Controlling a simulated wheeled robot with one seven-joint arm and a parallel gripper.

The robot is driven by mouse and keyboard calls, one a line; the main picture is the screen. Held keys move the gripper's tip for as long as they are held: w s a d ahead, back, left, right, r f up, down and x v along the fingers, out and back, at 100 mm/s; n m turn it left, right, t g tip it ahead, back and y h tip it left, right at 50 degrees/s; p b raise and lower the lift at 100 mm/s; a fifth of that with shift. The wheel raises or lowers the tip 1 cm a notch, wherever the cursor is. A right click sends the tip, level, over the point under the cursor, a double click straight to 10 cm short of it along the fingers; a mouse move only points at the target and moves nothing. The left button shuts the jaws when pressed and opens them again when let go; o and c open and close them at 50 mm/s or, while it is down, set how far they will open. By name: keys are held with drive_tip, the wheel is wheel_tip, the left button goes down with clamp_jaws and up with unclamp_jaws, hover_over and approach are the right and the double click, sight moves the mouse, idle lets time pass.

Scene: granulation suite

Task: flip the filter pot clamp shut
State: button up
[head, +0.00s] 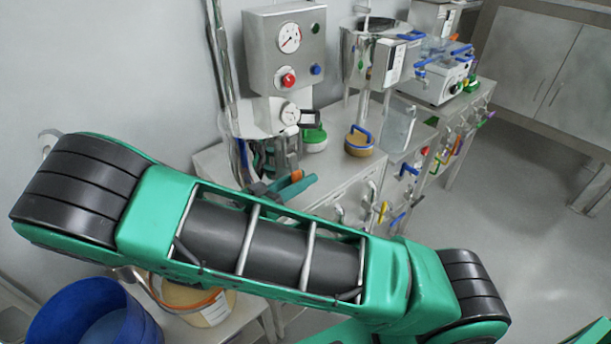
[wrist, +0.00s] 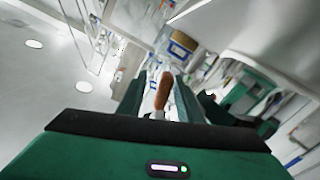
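The filter pot looks to be the steel vessel (head: 262,118) under the gauge box at the wall, its lower part partly hidden by my arm. An orange-brown clamp handle (head: 293,163) stands up at its lower front. In the wrist view the handle (wrist: 163,92) shows between the two fingers of my gripper (wrist: 161,88), with a gap on each side. My gripper (head: 296,181) is small in the head view, right at the handle, and its fingers are open. The clamp's latch end is too small and hidden to make out.
A gauge box (head: 287,52) with a red button hangs above. A blue bucket (head: 92,318) is at lower left. Floor at right is clear.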

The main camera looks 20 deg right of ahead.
drive_tip(key=v, duration=0.8)
